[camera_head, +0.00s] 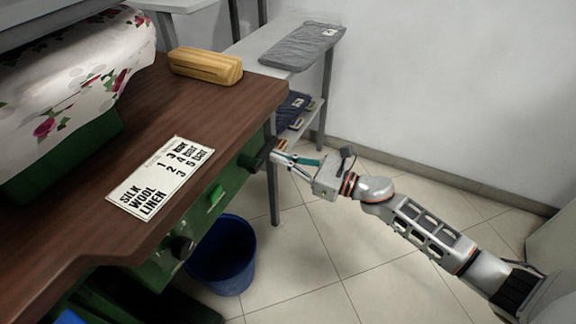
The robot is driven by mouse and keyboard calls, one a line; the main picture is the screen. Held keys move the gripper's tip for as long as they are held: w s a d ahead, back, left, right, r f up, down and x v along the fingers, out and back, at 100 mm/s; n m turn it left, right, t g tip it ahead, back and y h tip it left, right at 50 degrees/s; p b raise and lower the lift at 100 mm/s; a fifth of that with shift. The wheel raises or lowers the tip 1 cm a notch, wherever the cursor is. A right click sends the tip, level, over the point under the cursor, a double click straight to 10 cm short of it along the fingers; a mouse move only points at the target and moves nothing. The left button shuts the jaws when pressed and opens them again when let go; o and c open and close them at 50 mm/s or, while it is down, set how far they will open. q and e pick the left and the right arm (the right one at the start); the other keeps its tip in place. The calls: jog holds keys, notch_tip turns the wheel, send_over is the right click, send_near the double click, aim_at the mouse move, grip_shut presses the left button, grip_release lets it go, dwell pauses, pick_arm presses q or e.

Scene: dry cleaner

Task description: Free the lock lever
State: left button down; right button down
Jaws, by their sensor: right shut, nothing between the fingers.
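A green panel (232,178) runs under the front edge of the brown worktop. A dark lever-like part (256,155) sticks out at its far end; I cannot tell for sure that it is the lock lever. My right gripper (277,155) comes in from the right and is shut and empty. Its fingertips are close to the dark part; I cannot tell whether they touch it. My left gripper is out of view.
A blue bin (222,262) stands on the floor below. A shelf table (255,48) with a folded grey garment (302,45) stands behind. The tiled floor right is clear.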

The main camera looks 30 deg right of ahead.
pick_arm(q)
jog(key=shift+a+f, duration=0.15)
pick_arm(e)
jog(key=shift+r, duration=0.15)
dwell(0.4)
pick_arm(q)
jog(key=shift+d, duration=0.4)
pick_arm(e)
jog(key=shift+r+n, duration=0.2)
jog(key=shift+n, duration=0.1)
